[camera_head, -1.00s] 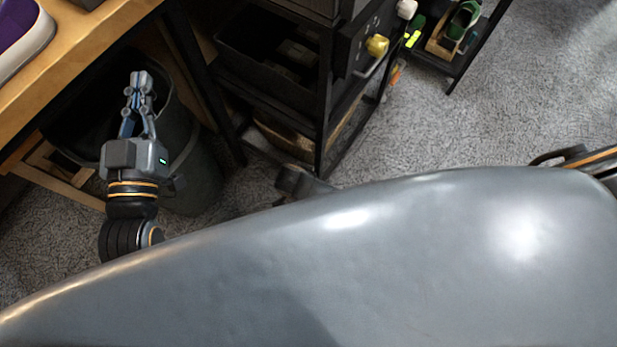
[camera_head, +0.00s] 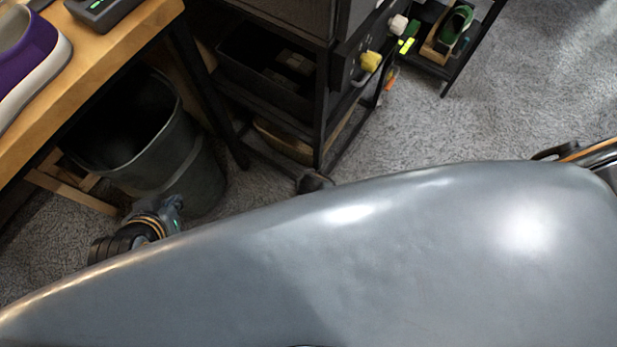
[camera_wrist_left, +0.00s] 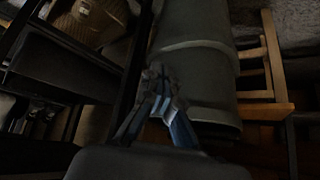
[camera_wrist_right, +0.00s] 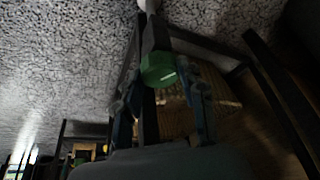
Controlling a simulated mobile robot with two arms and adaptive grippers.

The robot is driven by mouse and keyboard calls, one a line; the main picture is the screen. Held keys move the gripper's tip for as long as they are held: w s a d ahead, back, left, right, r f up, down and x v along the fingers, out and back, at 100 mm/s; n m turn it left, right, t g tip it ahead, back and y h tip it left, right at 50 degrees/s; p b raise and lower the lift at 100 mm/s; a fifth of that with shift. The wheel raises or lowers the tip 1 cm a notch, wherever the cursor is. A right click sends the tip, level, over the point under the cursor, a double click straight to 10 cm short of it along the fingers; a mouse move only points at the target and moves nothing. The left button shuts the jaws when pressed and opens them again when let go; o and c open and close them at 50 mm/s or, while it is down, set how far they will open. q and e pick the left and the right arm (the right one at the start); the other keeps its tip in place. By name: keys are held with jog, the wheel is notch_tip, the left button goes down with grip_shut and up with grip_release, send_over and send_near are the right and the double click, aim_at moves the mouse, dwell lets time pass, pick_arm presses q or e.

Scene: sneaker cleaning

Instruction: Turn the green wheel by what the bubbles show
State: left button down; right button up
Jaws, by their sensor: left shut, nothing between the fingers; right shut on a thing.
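A green wheel (camera_wrist_right: 158,68) sits between the fingers of my right gripper (camera_wrist_right: 160,85) in the right wrist view, and the gripper is shut on it. The right gripper is hidden in the head view. Bright yellow-green strips (camera_head: 406,45) show beside a dark stand in the head view; any bubbles in them are too small to read. My left gripper (camera_wrist_left: 160,78) is shut and empty beside the grey bin in the left wrist view. In the head view only part of the left wrist shows above my grey body.
A yellow knob (camera_head: 370,61) and a white knob (camera_head: 398,24) stick out from the black rack (camera_head: 325,100).

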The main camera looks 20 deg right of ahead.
pick_arm(q)
jog(key=shift+s+a+f+g, duration=0.15)
jog(key=shift+s+f+g, duration=0.1)
jog(key=shift+s, duration=0.2)
jog(key=shift+s+a+f+g, duration=0.15)
jog(key=shift+s+g, duration=0.15)
jog(key=shift+s, duration=0.2)
jog(key=shift+s+a+f+g, duration=0.15)
jog(key=shift+s+g, duration=0.1)
jog(key=shift+s, duration=0.2)
pick_arm(e)
jog(key=shift+s+f+n+y, duration=0.1)
jog(key=shift+s+n+y, duration=0.15)
jog(key=shift+n, duration=0.25)
jog(key=o, duration=1.2)
jog(key=shift+w, duration=0.1)
jog(key=shift+r, duration=0.2)
jog(key=v, duration=1.1)
jog(key=shift+r, duration=0.3)
